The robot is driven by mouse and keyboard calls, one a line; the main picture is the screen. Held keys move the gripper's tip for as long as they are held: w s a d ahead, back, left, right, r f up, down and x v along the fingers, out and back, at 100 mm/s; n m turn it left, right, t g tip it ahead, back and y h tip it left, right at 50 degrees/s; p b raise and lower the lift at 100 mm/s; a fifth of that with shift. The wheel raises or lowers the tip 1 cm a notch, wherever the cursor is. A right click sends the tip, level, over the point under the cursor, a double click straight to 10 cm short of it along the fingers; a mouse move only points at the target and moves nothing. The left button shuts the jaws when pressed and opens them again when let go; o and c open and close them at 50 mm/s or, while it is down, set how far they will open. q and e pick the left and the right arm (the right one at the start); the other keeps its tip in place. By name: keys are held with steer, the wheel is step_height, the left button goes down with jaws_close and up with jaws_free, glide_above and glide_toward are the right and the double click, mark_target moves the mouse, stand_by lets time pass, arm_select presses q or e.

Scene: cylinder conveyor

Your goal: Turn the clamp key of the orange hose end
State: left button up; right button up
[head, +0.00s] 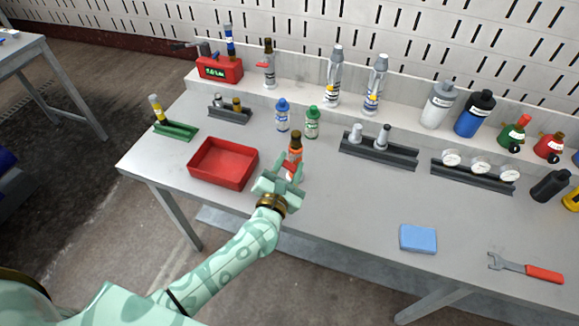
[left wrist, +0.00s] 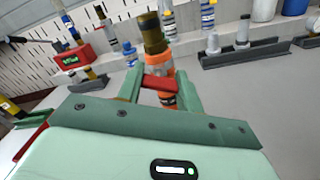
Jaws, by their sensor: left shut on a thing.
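The orange hose end (head: 295,152) stands upright near the middle of the table, with a dark brown top. In the left wrist view the orange hose end (left wrist: 159,63) rises just beyond my fingers. Its red clamp key (left wrist: 160,82) lies crosswise between the two fingers; in the head view the key (head: 290,168) is partly hidden. My left gripper (head: 287,177) is shut on the clamp key, and it also shows in the left wrist view (left wrist: 161,85). The lower part of the hose end is partly hidden by the gripper. My right gripper is in neither view.
A red tray (head: 222,178) lies left of the gripper. Blue (head: 282,115) and green (head: 312,122) bottles stand behind the hose end, and a dark rack (head: 378,151) stands to the right. A blue sponge (head: 418,238) and a wrench (head: 525,267) lie at front right.

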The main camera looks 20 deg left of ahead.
arm_select(q)
steer(key=shift+f+n+b, duration=0.15)
steer(key=shift+n+b, duration=0.2)
steer(key=shift+n, duration=0.75)
steer(key=o, duration=1)
steer(key=s, duration=1.6)
steer(key=shift+s+p, duration=0.2)
steer(key=shift+p, duration=0.15)
